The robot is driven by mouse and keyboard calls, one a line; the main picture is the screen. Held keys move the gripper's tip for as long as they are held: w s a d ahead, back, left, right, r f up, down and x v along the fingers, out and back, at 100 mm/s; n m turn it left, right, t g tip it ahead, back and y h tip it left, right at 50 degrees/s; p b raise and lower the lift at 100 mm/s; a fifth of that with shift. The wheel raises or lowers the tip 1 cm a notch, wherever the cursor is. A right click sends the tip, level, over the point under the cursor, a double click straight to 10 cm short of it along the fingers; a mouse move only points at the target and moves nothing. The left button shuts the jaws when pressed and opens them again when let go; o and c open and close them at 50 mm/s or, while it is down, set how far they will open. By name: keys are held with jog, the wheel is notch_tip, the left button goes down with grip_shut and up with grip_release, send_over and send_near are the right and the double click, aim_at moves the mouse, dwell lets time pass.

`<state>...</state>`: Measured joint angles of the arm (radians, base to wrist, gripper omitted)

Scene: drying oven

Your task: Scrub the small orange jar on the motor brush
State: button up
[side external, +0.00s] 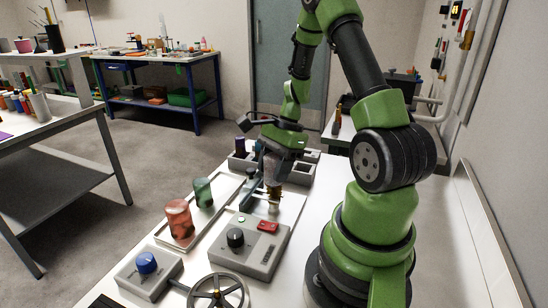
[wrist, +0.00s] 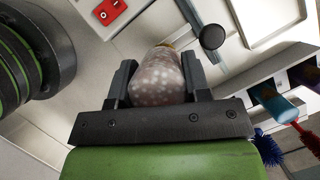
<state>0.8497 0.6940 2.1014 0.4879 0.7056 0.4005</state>
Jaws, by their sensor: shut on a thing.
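My gripper (side external: 270,150) is shut on a spotted, cloudy grey-brown jar (wrist: 158,78), between its two dark fingers in the wrist view. In the side view this jar (side external: 273,170) hangs upright below the gripper, right above the short metal post of the motor unit (side external: 262,250). A brownish-orange band shows between jar and post; I cannot tell whether it is jar or brush. Whether the brush is inside the jar is hidden. A larger orange-red jar (side external: 179,222) and a green jar (side external: 203,192) stand on the white tray (side external: 160,238) to the left.
The motor unit has a red switch (side external: 268,226) and a black knob (side external: 235,238). A box with a blue button (side external: 147,263) and a grey handwheel (side external: 218,293) are in front. Grey holders with coloured brushes (wrist: 272,100) stand behind. The bench at right is clear up to my base.

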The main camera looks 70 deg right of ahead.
aim_at(272, 157)
jog(key=shift+r, duration=1.95)
